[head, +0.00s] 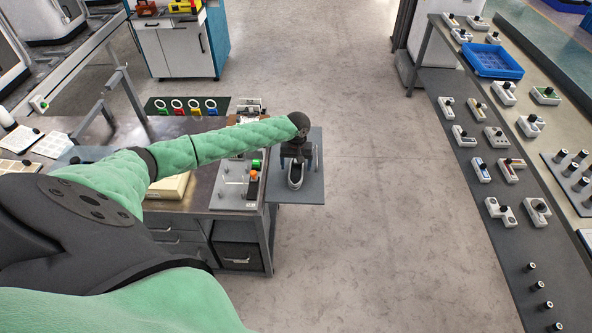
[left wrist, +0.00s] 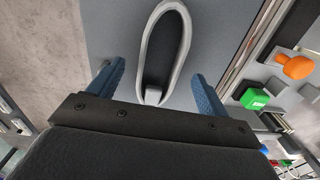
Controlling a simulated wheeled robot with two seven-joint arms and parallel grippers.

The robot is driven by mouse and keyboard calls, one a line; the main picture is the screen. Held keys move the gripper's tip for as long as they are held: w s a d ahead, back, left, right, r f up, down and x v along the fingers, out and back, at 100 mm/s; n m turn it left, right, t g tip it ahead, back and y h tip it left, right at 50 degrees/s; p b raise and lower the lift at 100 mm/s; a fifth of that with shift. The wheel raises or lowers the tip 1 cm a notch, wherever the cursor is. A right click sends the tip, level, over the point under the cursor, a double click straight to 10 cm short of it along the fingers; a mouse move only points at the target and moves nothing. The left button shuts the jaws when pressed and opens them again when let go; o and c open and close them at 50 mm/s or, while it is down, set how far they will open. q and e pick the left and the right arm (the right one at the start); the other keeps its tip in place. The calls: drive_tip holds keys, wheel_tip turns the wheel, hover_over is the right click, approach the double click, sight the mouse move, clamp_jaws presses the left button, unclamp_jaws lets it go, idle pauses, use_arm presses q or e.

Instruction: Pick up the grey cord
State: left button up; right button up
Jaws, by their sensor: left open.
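The grey cord (left wrist: 184,48) is a long pale-grey loop with a small light block at its near end. In the left wrist view it lies over a dark-grey panel (left wrist: 110,25), and its far end is near the top edge. My left gripper (left wrist: 157,74) is open, with one blue finger on each side of the loop's near end. I see no finger touching the cord. In the head view my left gripper (head: 297,158) is above the panel at the workbench's right end, and the cord (head: 295,187) shows just below it. My right gripper is not in view.
The workbench (head: 228,200) carries a fixture with a green block (left wrist: 254,98) and an orange knob (left wrist: 298,67), close to the panel's edge. A long table (head: 470,235) with several small devices and a blue tray (head: 492,61) stands at the right. Open floor lies between.

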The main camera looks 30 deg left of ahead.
use_arm(q)
drive_tip(key=shift+f+p, duration=0.3)
drive_tip(key=shift+f, duration=0.8)
drive_tip(key=shift+c, duration=0.2)
drive_tip(key=c, duration=1.1)
drive_tip(key=shift+r, duration=0.1)
